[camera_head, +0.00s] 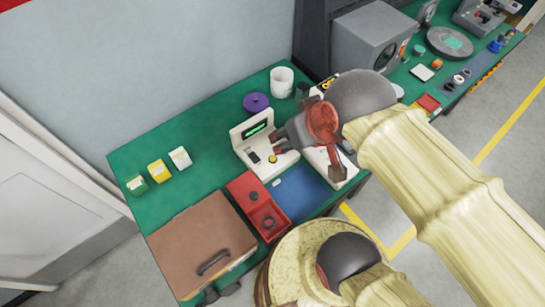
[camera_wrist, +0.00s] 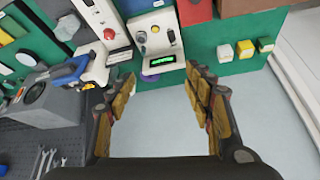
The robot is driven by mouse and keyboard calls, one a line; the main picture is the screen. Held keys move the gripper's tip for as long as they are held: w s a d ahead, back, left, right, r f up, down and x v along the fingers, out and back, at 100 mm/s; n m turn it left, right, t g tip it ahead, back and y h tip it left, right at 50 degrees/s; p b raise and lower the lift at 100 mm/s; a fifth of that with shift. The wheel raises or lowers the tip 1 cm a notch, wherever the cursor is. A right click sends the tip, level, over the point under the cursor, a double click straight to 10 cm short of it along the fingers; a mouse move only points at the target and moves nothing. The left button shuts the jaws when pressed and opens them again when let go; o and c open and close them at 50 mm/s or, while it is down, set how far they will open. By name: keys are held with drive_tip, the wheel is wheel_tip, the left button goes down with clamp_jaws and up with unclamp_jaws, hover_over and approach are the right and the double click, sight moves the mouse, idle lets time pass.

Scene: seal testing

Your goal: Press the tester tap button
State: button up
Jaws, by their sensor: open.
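A white tester (camera_head: 250,143) with a lit green display stands on the green bench, left of my gripper (camera_head: 308,150) in the head view. It also shows in the wrist view (camera_wrist: 153,52), beyond my fingertips. Its sloped panel has a small yellow button (camera_head: 272,159) and dark controls; the yellow button also shows in the wrist view (camera_wrist: 155,30). I cannot read any label naming the tap button. My gripper, also in the wrist view (camera_wrist: 160,80), is open and empty, with no visible contact with the tester.
A second white device with a red button (camera_wrist: 109,34) stands beside the tester, partly hidden by my gripper in the head view. A red tray (camera_head: 240,187), blue mat (camera_head: 302,190), brown case (camera_head: 195,240), purple spool (camera_head: 256,103) and white cup (camera_head: 282,81) surround it.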

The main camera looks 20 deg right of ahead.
drive_tip(key=c, duration=0.4)
clamp_jaws()
idle(0.4)
idle(1.2)
